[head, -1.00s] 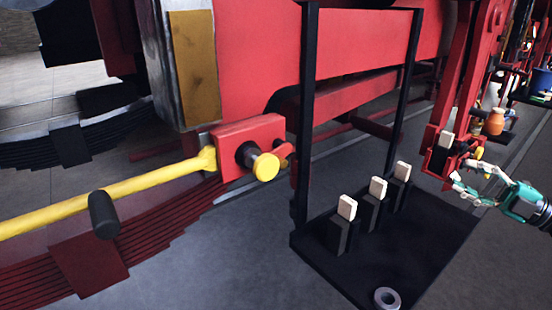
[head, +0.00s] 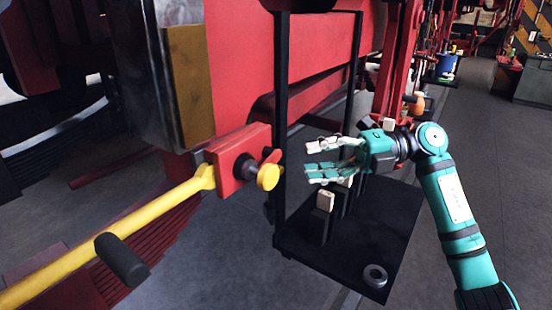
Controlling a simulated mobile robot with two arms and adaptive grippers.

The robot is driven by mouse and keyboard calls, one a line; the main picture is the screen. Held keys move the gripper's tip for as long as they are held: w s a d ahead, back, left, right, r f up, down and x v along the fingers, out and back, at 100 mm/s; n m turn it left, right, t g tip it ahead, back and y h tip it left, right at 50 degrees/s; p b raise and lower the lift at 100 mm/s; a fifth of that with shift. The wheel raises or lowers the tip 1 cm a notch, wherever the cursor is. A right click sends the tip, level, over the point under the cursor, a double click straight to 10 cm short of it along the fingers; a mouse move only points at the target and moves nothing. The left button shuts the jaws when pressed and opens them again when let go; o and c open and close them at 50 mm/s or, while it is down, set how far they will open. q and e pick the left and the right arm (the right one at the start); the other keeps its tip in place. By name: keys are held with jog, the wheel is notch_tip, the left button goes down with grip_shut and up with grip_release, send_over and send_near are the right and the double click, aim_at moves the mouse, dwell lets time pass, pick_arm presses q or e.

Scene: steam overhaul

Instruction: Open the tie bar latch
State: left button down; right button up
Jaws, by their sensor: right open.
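The yellow tie bar (head: 120,235) runs from the lower left up to a red block (head: 232,160) on the red frame. A black grip (head: 122,258) sticks out from the bar. On the block's right face is a dark stem with a round yellow knob (head: 268,177), and a small red lever (head: 272,157) beside it; I take these to be the latch. My right gripper (head: 312,160), teal with pale fingers, is open and empty. It points left toward the knob and is apart from it in the picture. My left gripper is not in view.
A black stand with a flat tray (head: 345,262) and upright posts is below my right gripper. A workbench (head: 535,80) stands at the far right.

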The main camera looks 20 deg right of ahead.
aim_at(279, 167)
jog(key=a, duration=0.2)
jog(key=a+p, duration=0.1)
jog(key=a, duration=0.3)
jog(key=shift+w+a+f+p, duration=0.25)
jog(key=shift+w+a+p, duration=0.1)
jog(key=shift+a, duration=0.3)
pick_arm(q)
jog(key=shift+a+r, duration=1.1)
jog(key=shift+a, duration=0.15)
pick_arm(e)
grip_shut()
